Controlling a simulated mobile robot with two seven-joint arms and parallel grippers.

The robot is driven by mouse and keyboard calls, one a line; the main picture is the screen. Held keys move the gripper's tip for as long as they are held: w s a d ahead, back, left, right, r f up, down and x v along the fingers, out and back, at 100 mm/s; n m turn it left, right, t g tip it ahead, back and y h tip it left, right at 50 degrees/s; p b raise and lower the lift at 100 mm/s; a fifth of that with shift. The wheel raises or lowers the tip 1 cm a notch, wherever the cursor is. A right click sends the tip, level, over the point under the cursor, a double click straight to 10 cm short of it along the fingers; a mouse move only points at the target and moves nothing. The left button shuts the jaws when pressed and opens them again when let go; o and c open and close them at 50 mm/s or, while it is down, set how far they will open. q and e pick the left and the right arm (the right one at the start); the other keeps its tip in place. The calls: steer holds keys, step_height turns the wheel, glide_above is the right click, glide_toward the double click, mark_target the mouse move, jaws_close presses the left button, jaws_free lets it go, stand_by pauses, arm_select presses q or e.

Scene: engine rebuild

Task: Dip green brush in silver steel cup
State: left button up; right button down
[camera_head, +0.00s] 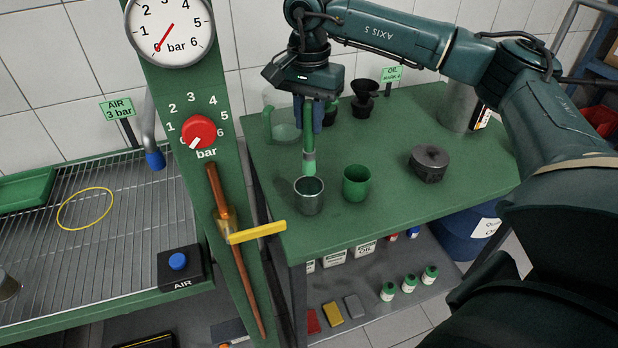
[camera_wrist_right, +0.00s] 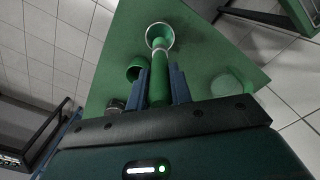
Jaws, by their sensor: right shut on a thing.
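The green brush hangs upright from my right gripper (camera_head: 316,118), with its green handle (camera_head: 309,132) between the fingers and its light green bristles (camera_head: 309,166) pointing down. The silver steel cup (camera_head: 310,203) stands on the green table, directly below the bristles. In the head view the bristle tip is at the cup's back rim, seemingly just above the mouth. In the right wrist view, my right gripper (camera_wrist_right: 160,88) is shut on the brush handle (camera_wrist_right: 160,92), and the brush head overlaps the mouth of the steel cup (camera_wrist_right: 173,30). My left gripper is not in view.
A green cup (camera_head: 356,186) stands close to the right of the steel cup. A clear jug with a green handle (camera_head: 270,122) stands behind, and a dark piston (camera_head: 429,164) lies farther right. A green post with a gauge and yellow lever (camera_head: 257,232) rises at the left.

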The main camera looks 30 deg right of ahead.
mark_target(309, 101)
steer(key=shift+r+p, duration=0.95)
steer(key=shift+r, duration=1.1)
